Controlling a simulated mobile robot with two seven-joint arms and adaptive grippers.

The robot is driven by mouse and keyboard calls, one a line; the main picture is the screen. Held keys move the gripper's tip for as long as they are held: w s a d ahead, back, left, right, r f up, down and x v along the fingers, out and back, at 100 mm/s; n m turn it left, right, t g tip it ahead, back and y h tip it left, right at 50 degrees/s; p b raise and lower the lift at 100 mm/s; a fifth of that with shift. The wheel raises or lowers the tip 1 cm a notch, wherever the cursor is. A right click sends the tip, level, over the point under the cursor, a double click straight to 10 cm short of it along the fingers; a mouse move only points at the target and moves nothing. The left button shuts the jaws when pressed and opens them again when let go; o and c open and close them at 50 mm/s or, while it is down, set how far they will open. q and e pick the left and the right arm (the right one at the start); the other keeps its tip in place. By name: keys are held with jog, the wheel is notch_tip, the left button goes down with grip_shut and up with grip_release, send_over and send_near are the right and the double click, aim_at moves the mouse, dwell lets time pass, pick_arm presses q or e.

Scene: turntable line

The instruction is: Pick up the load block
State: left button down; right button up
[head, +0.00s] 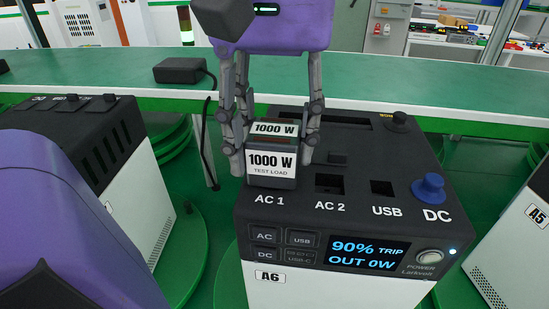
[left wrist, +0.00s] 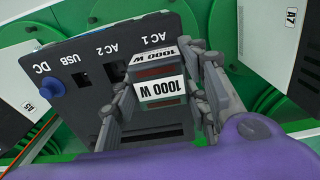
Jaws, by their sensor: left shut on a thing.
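The load block (head: 272,164) is a small dark block with white labels reading "1000 W TEST LOAD". It stands upright at the AC 1 position on top of the power unit marked A6 (head: 330,290). My left gripper (head: 272,160) comes down from above, its fingers on both sides of the block and shut on it. The left wrist view also shows the block (left wrist: 160,92) between the fingers. The block hides the AC 1 socket, and I cannot tell whether it is seated in it. The display (head: 367,253) reads "90% TRIP, OUT 0W". My right gripper is not in view.
The AC 2 socket (head: 330,184) and USB socket (head: 382,188) are empty; a blue plug (head: 429,187) sits at DC. Neighbouring units stand left (head: 105,120) and right, marked A5 (head: 520,225). A green bench (head: 400,85) behind holds a black adapter (head: 184,70) with a cable.

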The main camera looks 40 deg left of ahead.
pick_arm(q)
notch_tip(320, 180, up, 10)
jog(key=shift+f, duration=0.1)
dwell(0.5)
